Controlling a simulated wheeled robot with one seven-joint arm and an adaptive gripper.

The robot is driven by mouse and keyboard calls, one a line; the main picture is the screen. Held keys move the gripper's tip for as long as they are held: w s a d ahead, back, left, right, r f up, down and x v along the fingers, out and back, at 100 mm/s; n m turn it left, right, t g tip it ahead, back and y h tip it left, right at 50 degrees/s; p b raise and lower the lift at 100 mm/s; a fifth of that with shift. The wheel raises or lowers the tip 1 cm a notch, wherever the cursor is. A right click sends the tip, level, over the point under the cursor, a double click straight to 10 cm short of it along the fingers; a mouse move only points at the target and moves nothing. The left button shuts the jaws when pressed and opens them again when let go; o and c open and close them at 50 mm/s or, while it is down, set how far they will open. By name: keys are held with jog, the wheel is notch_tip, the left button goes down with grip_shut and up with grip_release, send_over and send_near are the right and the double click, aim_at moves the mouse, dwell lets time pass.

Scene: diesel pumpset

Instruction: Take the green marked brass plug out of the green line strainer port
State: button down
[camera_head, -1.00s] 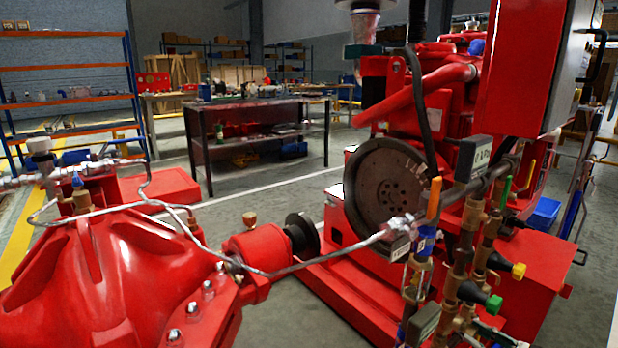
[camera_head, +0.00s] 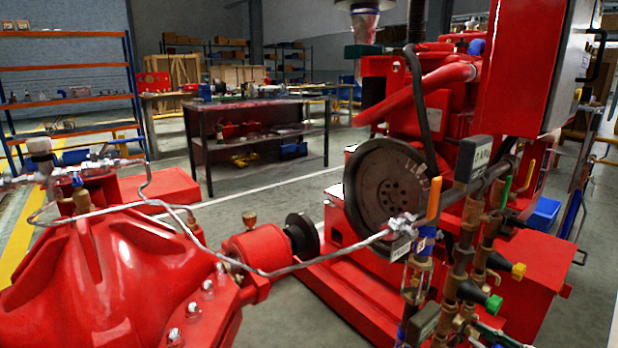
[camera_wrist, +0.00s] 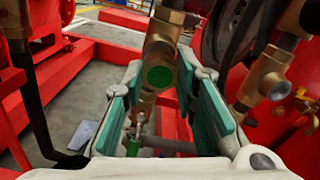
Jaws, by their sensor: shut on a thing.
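In the wrist view, the green marked brass plug (camera_wrist: 160,77) shows its round green face between the far ends of my gripper's teal pads. My gripper (camera_wrist: 160,70) is shut on it, though the exact contact is hard to see. The brass strainer body (camera_wrist: 164,32) of that line rises behind and above the plug; the port itself is hidden. I cannot tell how far the plug sits in the port. In the head view, a green-ended fitting (camera_head: 494,304) stands out from the brass pipework at the lower right; my gripper is not clearly visible there.
Another brass fitting (camera_wrist: 268,83) stands close to the right of my gripper. A yellow-ended fitting (camera_head: 518,271) and upright pipes crowd the head view's right side. A large dark flywheel (camera_head: 385,190) and a red pump (camera_head: 100,280) stand nearby. Floor shows between them.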

jog(key=v, duration=0.4)
jog(key=shift+s+d, duration=0.1)
jog(key=shift+d, duration=0.05)
dwell(0.5)
